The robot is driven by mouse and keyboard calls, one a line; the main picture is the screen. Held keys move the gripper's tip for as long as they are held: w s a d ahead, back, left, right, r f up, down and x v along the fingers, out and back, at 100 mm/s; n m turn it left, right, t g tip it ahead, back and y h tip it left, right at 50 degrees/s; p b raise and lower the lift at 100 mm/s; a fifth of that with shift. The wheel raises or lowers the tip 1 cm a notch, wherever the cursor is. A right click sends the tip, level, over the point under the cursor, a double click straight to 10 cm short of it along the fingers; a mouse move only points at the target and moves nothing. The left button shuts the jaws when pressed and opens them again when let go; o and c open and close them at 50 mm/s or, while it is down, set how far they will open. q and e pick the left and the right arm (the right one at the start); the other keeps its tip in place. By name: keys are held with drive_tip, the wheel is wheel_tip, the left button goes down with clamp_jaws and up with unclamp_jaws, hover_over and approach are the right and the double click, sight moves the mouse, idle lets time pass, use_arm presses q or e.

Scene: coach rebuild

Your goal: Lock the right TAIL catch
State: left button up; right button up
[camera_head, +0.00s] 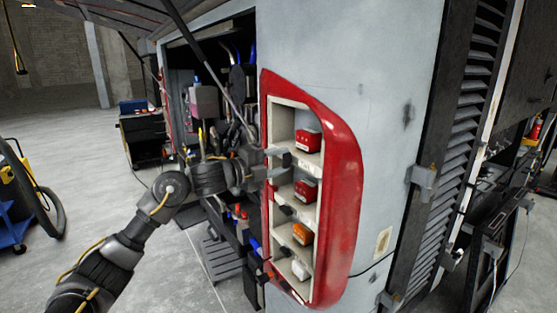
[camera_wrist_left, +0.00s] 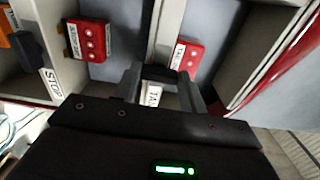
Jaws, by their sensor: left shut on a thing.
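A red lamp housing (camera_head: 345,180) stands upright at the coach corner, with stacked compartments. The top compartment holds a red lamp unit (camera_head: 308,141); in the left wrist view this unit (camera_wrist_left: 188,56) carries a white label that seems to read TAIL. My left gripper (camera_head: 279,166) is at the shelf edge just below it. In the left wrist view its fingers are shut on a dark catch (camera_wrist_left: 160,73), by a partly hidden white label (camera_wrist_left: 153,96) starting TA. The fingers hide much of the catch, so I cannot tell its position. My right gripper is out of view.
Below are another red unit (camera_head: 306,190), an orange unit (camera_head: 302,234) and a white unit (camera_head: 300,269). A STOP label (camera_wrist_left: 52,84) and another dark catch (camera_wrist_left: 29,49) show beside the left red unit (camera_wrist_left: 90,40). An open bay is left of the housing; a louvred panel (camera_head: 465,130) is right.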

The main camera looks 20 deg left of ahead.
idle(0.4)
use_arm(q)
drive_tip(key=o, duration=1)
drive_tip(key=b+v, duration=0.4)
drive_tip(key=v, duration=0.7)
drive_tip(key=shift+d, duration=0.1)
